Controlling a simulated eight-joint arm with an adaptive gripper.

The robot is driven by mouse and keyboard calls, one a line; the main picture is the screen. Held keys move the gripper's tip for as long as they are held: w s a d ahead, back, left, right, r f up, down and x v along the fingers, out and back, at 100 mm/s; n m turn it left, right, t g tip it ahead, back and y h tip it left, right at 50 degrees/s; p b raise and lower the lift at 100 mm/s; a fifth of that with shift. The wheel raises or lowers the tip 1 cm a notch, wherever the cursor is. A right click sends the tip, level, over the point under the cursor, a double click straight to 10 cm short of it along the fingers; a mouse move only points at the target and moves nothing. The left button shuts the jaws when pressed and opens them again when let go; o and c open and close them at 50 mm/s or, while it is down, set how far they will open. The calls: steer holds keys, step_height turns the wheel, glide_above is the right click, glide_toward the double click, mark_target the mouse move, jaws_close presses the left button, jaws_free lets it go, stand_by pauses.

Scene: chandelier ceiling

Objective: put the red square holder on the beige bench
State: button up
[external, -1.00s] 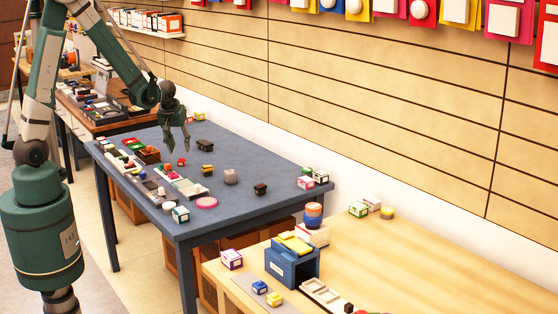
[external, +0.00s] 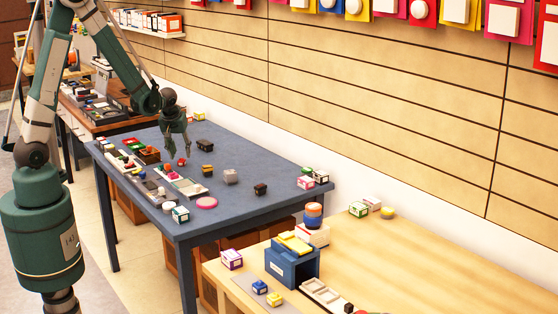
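A small red object (external: 181,162), which looks like the red square holder, sits on the blue-grey table (external: 255,170) in the external view. Its exact shape is too small to tell. My gripper (external: 178,155) is open above the table, with its fingertips close to the red object. I cannot tell the exact gap between them. The beige bench (external: 420,255), with a light wood top, stands at the lower right.
Several small blocks and trays crowd the table's left side. A dark block (external: 205,145) and a grey block (external: 231,176) stand near the red object. A blue box (external: 292,268) and a white tray (external: 325,294) occupy the bench's left part; its middle is clear.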

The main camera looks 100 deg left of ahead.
mark_target(182, 161)
steer(key=shift+b+x, duration=0.35)
steer(key=shift+x, duration=1.45)
steer(key=shift+s, duration=0.1)
steer(key=c, duration=0.9)
